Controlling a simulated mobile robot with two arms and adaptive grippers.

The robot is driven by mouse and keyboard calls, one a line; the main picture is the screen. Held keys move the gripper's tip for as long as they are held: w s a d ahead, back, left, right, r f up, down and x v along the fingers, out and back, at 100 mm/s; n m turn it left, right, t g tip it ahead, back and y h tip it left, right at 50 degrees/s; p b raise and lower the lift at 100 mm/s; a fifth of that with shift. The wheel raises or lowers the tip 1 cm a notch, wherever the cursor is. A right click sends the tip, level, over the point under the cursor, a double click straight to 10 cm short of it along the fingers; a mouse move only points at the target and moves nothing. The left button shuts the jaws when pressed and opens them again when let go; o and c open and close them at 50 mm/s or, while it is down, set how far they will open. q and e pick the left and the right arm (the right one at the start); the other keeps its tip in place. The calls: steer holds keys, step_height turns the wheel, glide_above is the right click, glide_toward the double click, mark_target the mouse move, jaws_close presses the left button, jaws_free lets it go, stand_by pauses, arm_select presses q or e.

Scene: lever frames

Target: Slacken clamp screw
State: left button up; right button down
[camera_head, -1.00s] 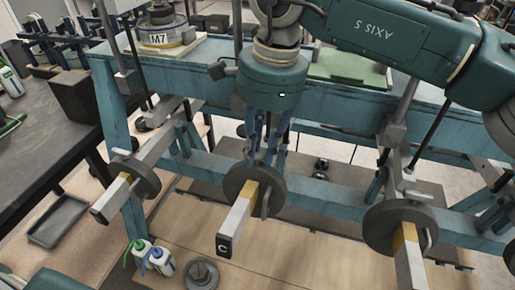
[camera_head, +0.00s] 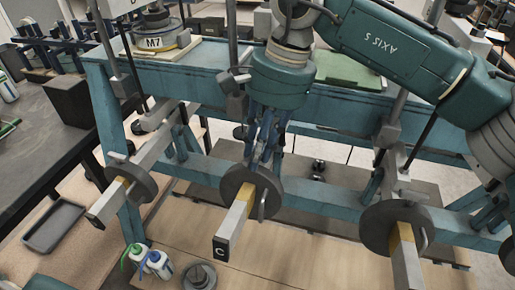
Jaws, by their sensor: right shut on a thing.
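Three lever arms stick out of the blue frame, each with a round dark weight. The middle lever (camera_head: 235,226) has a black end marked C. Its weight (camera_head: 236,181) sits around the bar at a yellow band. My right gripper (camera_head: 260,163) points down from above, with its fingers at the top edge of this weight. It is shut there on what appears to be the weight's clamp screw, which the fingers hide. Similar small screws stand up from the left weight (camera_head: 143,184) and the right weight (camera_head: 383,232). My left gripper is not in view.
The blue frame (camera_head: 340,103) runs across behind the levers. Bottles (camera_head: 158,264) and a dark round weight (camera_head: 199,276) stand on the wooden floor. A black bench (camera_head: 40,150) lies left.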

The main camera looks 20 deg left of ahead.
stand_by(0.4)
steer(key=c, duration=1.6)
jaws_free()
steer(key=shift+o, duration=0.2)
